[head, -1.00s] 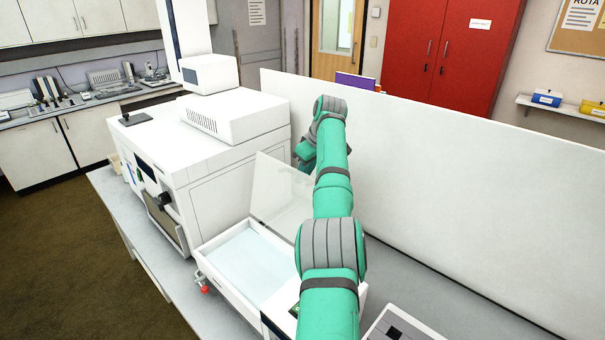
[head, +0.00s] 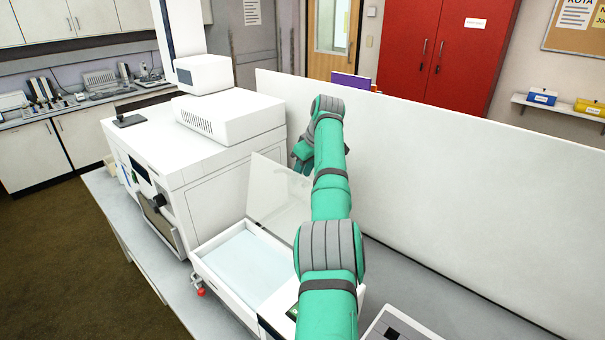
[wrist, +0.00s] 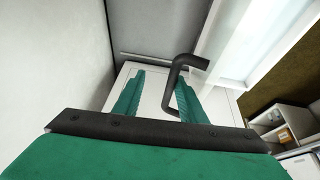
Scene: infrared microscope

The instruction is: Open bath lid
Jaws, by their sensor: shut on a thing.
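The bath (head: 207,262) is a white, open-topped box with pale blue water, on the bench to the right of the large white instrument. Its clear lid (head: 272,199) stands raised and steeply tilted at the bath's far side, leaving the water uncovered from above. My green arm reaches past the bath's right side, and my gripper is mostly hidden behind the arm and lid in the head view. In the wrist view my gripper (wrist: 160,80) is shut on the dark, bent lid handle (wrist: 176,72), which shows by the right finger. The exact contact is hard to see.
The white instrument (head: 150,150) stands close to the left of the lid. A tall white partition (head: 450,190) runs behind and right of my arm. A red knob (head: 201,292) sticks out at the bath's front. Grey bench top (head: 400,270) lies clear by the partition.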

